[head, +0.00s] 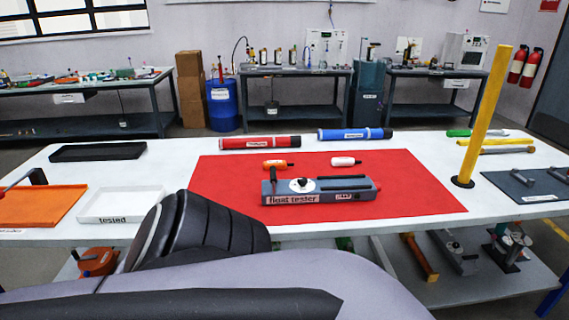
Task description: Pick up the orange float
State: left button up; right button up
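The orange float (276,164) is a small orange cylinder with a dark tip at its right end. It lies on the red mat (420,190), behind the grey float tester (318,192). A white float (345,161) with a small red tip lies to its right, apart from it. Nothing covers the orange float. Neither of my grippers shows; only parts of my own body fill the lower left and bottom foreground.
Red (260,142) and blue (354,134) tubes lie behind the mat. A white tray marked "tested" (122,219), an orange tray (38,206) and a black tray (97,152) are at left. A yellow post (484,118) stands at right. The mat's right part is clear.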

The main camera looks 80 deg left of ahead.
aim_at(280, 165)
jog(key=u, duration=2.3)
